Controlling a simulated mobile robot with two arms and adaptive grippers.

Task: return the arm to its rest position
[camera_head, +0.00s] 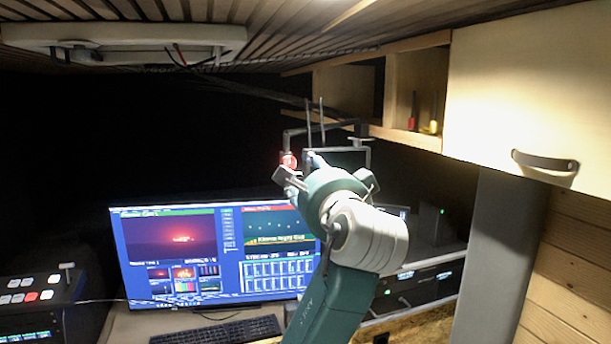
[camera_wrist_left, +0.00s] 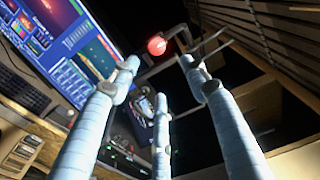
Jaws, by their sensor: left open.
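My left arm rises from the bottom of the head view, with a green link and a white joint. My left gripper (camera_head: 308,168) is at its upper end, pointing away from me in front of the dark back of the van. In the left wrist view the blue-grey fingers of the gripper (camera_wrist_left: 160,75) are spread apart with nothing held between them. A glowing red lamp (camera_head: 289,159) shows right by the fingers in the head view. In the wrist view the lamp (camera_wrist_left: 157,45) lies beyond the fingertips; I cannot tell whether they touch. My right gripper is not in view.
A lit monitor (camera_head: 180,255) and a keyboard (camera_head: 220,331) are on the desk, left of my arm. A thin dark frame (camera_head: 369,155) stands around the gripper. A wooden shelf (camera_head: 395,130) and white cabinet (camera_head: 540,90) hang at upper right. A control panel (camera_head: 40,295) is lower left.

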